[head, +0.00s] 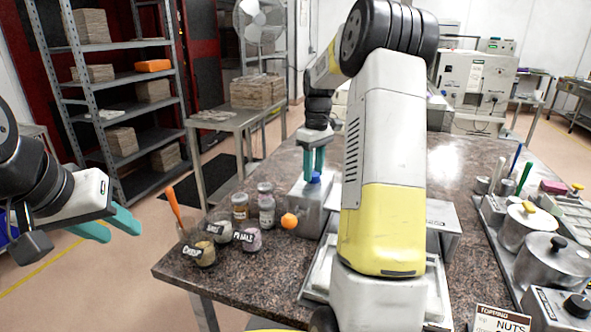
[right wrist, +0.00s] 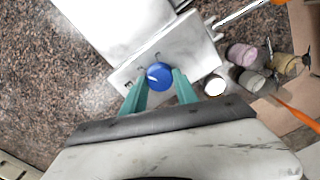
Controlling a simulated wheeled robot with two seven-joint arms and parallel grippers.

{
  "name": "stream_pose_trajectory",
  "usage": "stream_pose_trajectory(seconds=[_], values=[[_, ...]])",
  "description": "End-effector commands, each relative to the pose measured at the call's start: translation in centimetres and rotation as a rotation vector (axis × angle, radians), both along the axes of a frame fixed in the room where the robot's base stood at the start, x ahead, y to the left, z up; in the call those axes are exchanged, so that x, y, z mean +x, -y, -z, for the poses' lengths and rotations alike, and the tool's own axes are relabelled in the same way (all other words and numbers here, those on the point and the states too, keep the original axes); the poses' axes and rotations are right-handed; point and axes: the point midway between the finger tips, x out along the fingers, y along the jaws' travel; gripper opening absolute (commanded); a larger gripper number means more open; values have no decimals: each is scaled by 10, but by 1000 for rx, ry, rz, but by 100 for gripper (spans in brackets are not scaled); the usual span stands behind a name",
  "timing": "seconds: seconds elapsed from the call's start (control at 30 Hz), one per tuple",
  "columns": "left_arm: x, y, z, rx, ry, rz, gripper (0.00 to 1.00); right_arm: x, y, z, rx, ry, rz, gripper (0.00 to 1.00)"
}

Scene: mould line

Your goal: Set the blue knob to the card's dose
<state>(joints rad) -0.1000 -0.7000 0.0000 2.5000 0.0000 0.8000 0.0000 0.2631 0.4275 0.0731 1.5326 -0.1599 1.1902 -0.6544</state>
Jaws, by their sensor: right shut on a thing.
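The blue knob (head: 315,178) sits on a grey metal box (head: 311,207) on the counter. In the right wrist view the knob (right wrist: 159,75) shows a white pointer mark on its lower left. Dark marks on the plate around it are too small to read surely. My right gripper (head: 315,166) points down, shut on the knob, its teal fingers (right wrist: 160,86) at either side. The card (head: 500,319) at the bottom right reads "TOPPING" and "NUTS"; its lower part is cut off, with no dose visible. My left gripper (head: 112,226) is open and empty, left of the counter.
An orange ball (head: 289,221) sticks out from the box. Labelled jars (head: 248,238) and an orange-handled tool (head: 174,206) stand to its left. Lidded metal pots (head: 547,262) stand at right. My right arm hides the counter's middle.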

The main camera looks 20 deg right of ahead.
Motion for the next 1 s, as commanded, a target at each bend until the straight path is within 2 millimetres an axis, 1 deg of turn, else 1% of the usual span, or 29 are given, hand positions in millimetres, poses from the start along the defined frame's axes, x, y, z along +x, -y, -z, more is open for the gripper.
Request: stream_pose_trajectory(seconds=[0.2, 0.6, 0.63, 0.7, 0.73, 1.0], values=[[0, 0, 0, 0, 0, 0, 36, 1, 1, -1, -1, 4, 47, 0], [0, 0, 0, 0, 0, 0, 36, 1, 1, -2, -1, 4, 54, 0], [0, 0, 0, 0, 0, 0, 36, 1, 1, -2, -1, 4, 54, 39], [0, 0, 0, 0, 0, 0, 36, 1, 1, -1, -1, 3, 54, 53], [0, 0, 0, 0, 0, 0, 36, 1, 1, -1, -1, 3, 54, 57], [0, 0, 0, 0, 0, 0, 36, 0, 0, -1, 0, 2, 53, 57]])
